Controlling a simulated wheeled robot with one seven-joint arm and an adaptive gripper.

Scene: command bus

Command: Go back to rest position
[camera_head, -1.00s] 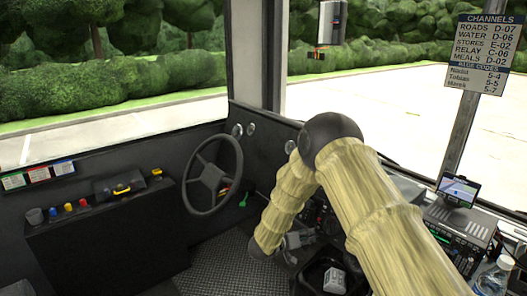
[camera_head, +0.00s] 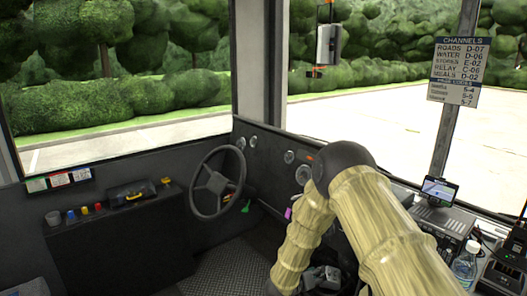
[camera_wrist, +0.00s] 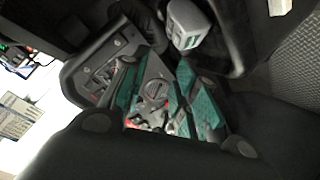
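My gripper (camera_head: 320,279) is at the bottom edge of the head view, below my bent arm and in front of the dashboard; its tips are cut off or hidden there. In the wrist view my gripper (camera_wrist: 163,96) shows teal finger pads set apart, with a gap between them. A grey surface with a round mark shows in that gap; I cannot tell exactly what it is. I see nothing clearly held.
A steering wheel (camera_head: 216,182) stands left of my arm. A small screen (camera_head: 439,191), a radio unit (camera_head: 446,221) and a water bottle (camera_head: 465,264) are at right. A pale grey item (camera_wrist: 188,24) sits in a dark holder (camera_wrist: 229,52). The floor (camera_head: 222,276) at left is clear.

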